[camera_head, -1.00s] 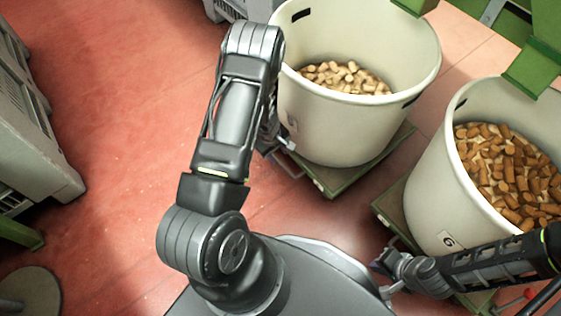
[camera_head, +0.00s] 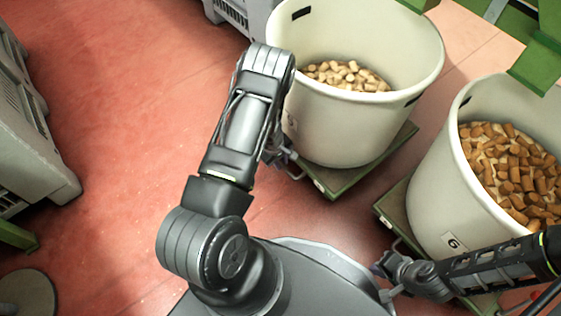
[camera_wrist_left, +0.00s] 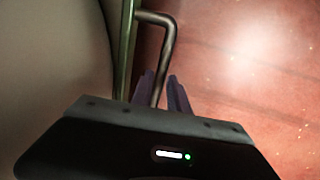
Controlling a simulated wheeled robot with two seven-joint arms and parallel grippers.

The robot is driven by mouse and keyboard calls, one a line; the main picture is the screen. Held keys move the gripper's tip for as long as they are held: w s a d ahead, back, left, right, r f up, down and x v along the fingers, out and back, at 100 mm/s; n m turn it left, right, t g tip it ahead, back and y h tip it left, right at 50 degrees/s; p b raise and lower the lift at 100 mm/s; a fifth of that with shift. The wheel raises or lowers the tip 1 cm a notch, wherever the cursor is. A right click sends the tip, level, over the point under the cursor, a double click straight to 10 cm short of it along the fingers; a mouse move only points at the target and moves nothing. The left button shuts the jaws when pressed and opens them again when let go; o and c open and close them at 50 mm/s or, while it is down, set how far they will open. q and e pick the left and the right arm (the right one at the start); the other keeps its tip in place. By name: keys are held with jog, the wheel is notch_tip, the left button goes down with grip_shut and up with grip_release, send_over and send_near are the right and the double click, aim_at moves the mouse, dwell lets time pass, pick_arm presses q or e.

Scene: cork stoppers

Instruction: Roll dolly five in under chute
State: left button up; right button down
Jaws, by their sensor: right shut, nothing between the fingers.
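A white bin (camera_head: 350,130) holding pale corks (camera_head: 346,75) stands on a green dolly (camera_head: 375,165); its label, partly behind my arm, seems to read 5. The dolly's bent metal handle (camera_head: 292,166) also shows in the left wrist view (camera_wrist_left: 167,45). My left gripper (camera_head: 283,153) is at this handle; in the wrist view its fingers (camera_wrist_left: 162,88) straddle the bar closely and look shut on it. My right gripper (camera_head: 380,267) is shut and empty beside the neighbouring dolly. Green chute parts (camera_head: 537,72) hang at the upper right.
A second white bin (camera_head: 435,200) labelled 6, with browner corks, stands on its own dolly (camera_head: 394,208) at right. Grey crates stand at the left (camera_head: 35,160) and at the top (camera_head: 238,12). The red floor (camera_head: 130,130) between them is clear.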

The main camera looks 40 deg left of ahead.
pick_arm(q)
grip_shut()
dwell(1.0)
